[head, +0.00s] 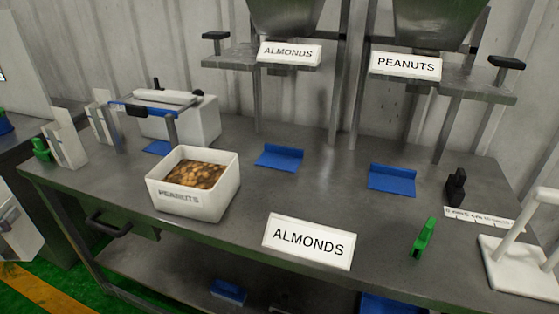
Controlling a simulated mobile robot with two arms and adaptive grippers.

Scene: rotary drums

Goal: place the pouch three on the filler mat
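Neither of my grippers shows in the head view. Two pale upright packets, perhaps pouches, stand at the left end of the table: one nearer (66,140) and one farther back (103,122). I cannot tell which, if either, is pouch three. A blue mat (278,157) with a raised back edge lies below the almonds hopper, and a similar blue mat (391,180) lies below the peanuts hopper. Both are empty. I cannot tell which one the task calls the filler mat.
A white peanuts bin (193,204) stands left of centre. An almonds sign (309,242) is at the front edge. A white sealer-like machine (190,117) stands behind the bin. A green clip-like piece (424,238) and a white stand (522,262) are at right. The table's middle is clear.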

